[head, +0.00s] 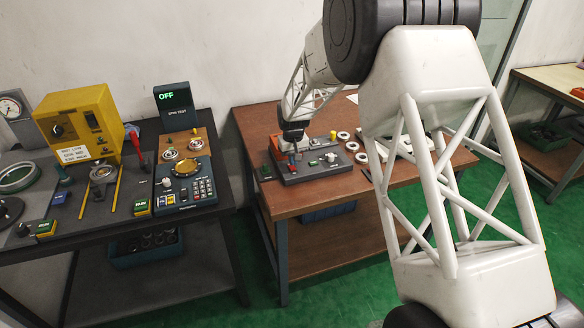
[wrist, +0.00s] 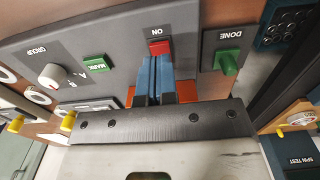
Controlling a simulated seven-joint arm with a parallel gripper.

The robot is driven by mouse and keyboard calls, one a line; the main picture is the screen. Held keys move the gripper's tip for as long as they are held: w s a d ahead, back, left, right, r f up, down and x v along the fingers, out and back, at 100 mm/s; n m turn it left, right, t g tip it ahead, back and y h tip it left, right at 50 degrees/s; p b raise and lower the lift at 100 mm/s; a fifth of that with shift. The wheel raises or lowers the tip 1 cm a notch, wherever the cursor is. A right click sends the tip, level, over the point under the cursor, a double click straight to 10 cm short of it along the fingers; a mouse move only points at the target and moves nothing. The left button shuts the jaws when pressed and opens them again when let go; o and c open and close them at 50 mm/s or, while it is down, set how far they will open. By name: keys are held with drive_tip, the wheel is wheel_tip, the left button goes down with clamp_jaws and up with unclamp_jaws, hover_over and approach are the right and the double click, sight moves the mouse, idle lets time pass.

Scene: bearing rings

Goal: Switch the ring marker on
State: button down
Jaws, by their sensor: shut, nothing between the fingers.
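The ring marker is a dark grey panel box (head: 322,173) on the brown table in the head view. In the wrist view its face (wrist: 120,35) appears upside down, with a red switch (wrist: 160,47) beside the word ON. My gripper (wrist: 157,62) is shut and empty, its blue fingertips right at the lower edge of the red switch. I cannot tell whether they touch it. The head view shows my gripper (head: 291,157) over the panel's left part. A green MARK button (wrist: 97,64) and a white GROUP knob (wrist: 52,75) are left of the switch in the wrist view.
A separate plate with a green DONE button (wrist: 228,62) sits close to the right of the panel in the wrist view. Several pale rings (head: 352,146) lie right of the panel. A left bench holds a yellow box (head: 80,122) and a SPIN TEST display (head: 175,108) reading OFF.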

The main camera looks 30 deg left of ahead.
sight(295, 169)
drive_tip(key=shift+f, duration=1.3)
idle(1.4)
drive_tip(key=shift+r, duration=3.5)
drive_tip(key=shift+d+r, duration=0.4)
drive_tip(key=shift+d, duration=0.05)
drive_tip(key=s+d+r+m, duration=0.2)
drive_tip(key=s+d+r, duration=0.2)
drive_tip(key=d+r, duration=0.55)
drive_tip(key=s+d+r+m+t, duration=0.1)
drive_tip(key=s+d+r, duration=0.35)
drive_tip(key=d, duration=0.95)
drive_tip(key=s+d+r+m, duration=0.2)
drive_tip(key=s+d+r, duration=0.2)
drive_tip(key=d+r, duration=0.6)
drive_tip(key=s+d+m+t, duration=0.1)
drive_tip(key=s+d+m, duration=0.1)
drive_tip(key=s+d, duration=1.2)
drive_tip(key=s+d+f+m, duration=0.1)
drive_tip(key=s+d, duration=0.3)
drive_tip(key=s, duration=0.4)
drive_tip(key=s+d+f+m, duration=0.1)
drive_tip(key=s+d, duration=0.4)
drive_tip(key=s, duration=0.3)
drive_tip(key=shift+t, duration=0.3)
